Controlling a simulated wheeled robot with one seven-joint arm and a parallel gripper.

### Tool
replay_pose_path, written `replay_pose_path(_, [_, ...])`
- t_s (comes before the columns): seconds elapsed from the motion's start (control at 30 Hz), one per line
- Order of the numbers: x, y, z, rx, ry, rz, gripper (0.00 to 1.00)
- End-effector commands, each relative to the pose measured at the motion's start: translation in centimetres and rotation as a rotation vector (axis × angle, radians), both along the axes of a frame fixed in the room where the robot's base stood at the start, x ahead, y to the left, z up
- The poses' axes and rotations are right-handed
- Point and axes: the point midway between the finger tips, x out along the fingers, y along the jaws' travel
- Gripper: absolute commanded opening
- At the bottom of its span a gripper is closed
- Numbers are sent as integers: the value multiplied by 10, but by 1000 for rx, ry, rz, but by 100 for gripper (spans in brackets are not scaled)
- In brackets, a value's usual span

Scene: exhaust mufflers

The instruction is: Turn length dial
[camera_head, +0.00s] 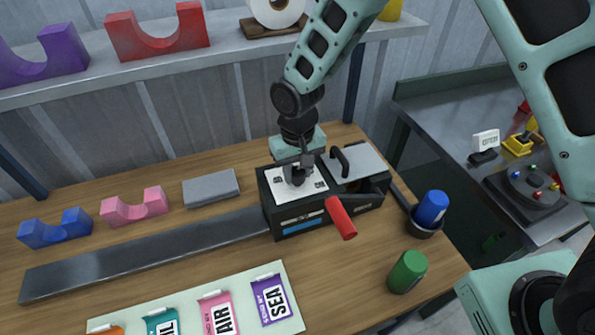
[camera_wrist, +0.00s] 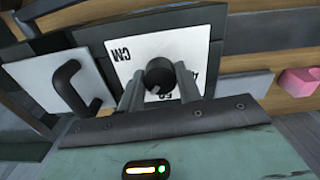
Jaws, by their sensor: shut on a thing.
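The length dial is a round black knob (camera_wrist: 159,76) on a white plate (camera_wrist: 200,45) with black lettering, seen in the wrist view. In the head view the white plate (camera_head: 312,187) is on top of a dark machine (camera_head: 290,222) on the wooden bench. My gripper (camera_wrist: 160,88) is shut on the dial, with one finger on each side of it. In the head view my gripper (camera_head: 297,172) points down onto the plate and partly hides the dial.
A red handle (camera_head: 341,218) sticks out from the machine's front, and a black handle (camera_head: 340,160) stands on its lid. A green cylinder (camera_head: 407,271) and a blue one (camera_head: 432,207) are at the right. Blue (camera_head: 55,229) and pink (camera_head: 134,206) cradles stand at the left.

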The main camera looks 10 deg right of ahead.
Motion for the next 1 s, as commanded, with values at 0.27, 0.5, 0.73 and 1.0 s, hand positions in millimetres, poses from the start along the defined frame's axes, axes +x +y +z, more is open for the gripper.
replay_pose_path(0.27, [1, 0, 0, 2, -2, 260, 11])
replay_pose_path(0.5, [1, 0, 1, 1, -3, 463, 11])
replay_pose_path(0.73, [1, 0, 1, 1, -3, 604, 11])
replay_pose_path(1.0, [2, 0, 1, 2, -4, 687, 11])
